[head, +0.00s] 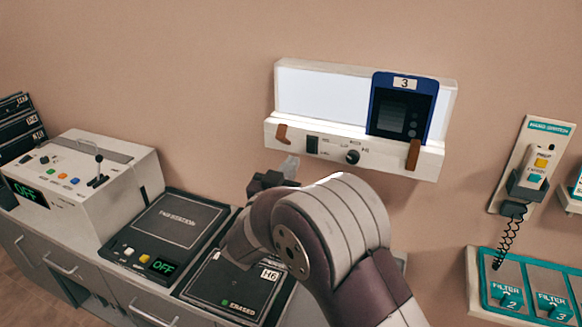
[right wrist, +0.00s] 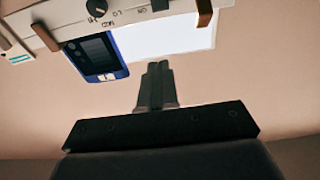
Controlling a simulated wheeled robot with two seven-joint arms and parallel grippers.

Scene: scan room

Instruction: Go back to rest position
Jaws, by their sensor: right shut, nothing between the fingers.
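My right arm rises from the lower right in the head view, bent at a large grey joint. My right gripper (head: 288,168) is partly hidden behind that joint, just below the wall light box (head: 300,132). In the right wrist view my right gripper (right wrist: 157,70) shows its fingers together, empty, pointing at the wall beside the light box (right wrist: 190,40). A blue-framed dark film marked 3 (head: 402,106) hangs on the right part of the lit panel; it also shows in the right wrist view (right wrist: 98,58). My left gripper is in neither view.
A cabinet (head: 30,240) carries a control console (head: 85,180) reading OFF, a black pad station (head: 165,235) reading OFF, and a black plate marked H6 and ERASED (head: 235,290). A hand switch (head: 530,170) and filter holder (head: 525,290) are on the right wall.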

